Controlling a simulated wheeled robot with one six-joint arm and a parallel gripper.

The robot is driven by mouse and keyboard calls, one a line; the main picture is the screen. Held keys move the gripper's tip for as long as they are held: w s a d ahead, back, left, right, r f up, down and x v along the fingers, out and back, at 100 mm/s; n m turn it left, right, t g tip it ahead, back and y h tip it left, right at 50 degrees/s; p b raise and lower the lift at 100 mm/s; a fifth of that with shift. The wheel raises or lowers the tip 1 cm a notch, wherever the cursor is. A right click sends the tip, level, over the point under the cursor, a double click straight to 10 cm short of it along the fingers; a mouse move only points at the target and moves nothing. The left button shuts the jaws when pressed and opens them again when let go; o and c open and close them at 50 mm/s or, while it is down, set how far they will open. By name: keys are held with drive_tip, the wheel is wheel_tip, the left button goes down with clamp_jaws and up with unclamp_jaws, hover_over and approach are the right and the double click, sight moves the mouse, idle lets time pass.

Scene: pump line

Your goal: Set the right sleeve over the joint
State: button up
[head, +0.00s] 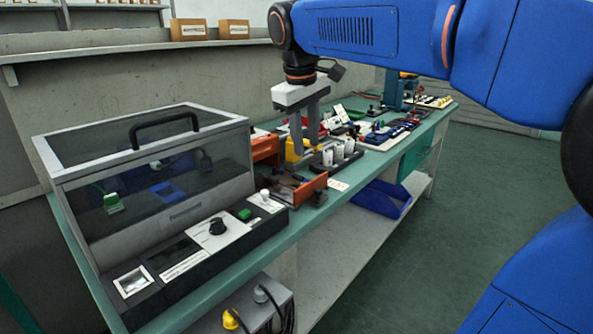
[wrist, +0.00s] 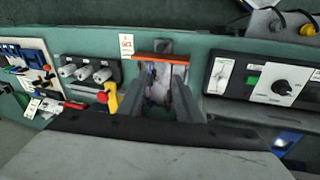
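My gripper (head: 305,150) points down over the bench, its two fingers apart and nothing visible between them. In the wrist view the open gripper (wrist: 165,85) is above a fixture with an orange bar (wrist: 160,58); the orange fixture (head: 312,188) also shows in the head view. The joint cannot be made out between the fingers. Several white sleeve-like pieces (wrist: 84,72) stand in a dark rack beside the fixture, to its left in the wrist view. In the head view these white pieces (head: 338,153) are just right of the gripper.
A yellow and red tool (wrist: 110,97) lies between rack and fixture. A clear-covered test box (head: 150,170) and a control panel (head: 215,232) with a black knob fill the bench's near left. A blue bin (head: 382,198) sits on the lower shelf. Open floor lies right of the bench.

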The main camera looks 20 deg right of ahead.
wheel_tip(320, 180, up, 4)
drive_tip(key=f+n, duration=0.1)
hover_over(296, 177)
drive_tip(key=s+a, duration=0.3)
drive_tip(key=a, duration=0.1)
drive_tip(key=shift+g+h, duration=0.3)
drive_tip(key=shift+h, duration=0.1)
drive_tip(key=x, duration=1.6)
drive_tip(key=shift+w+d+f, duration=0.25)
drive_tip(key=shift+w+f, duration=0.05)
clamp_jaws()
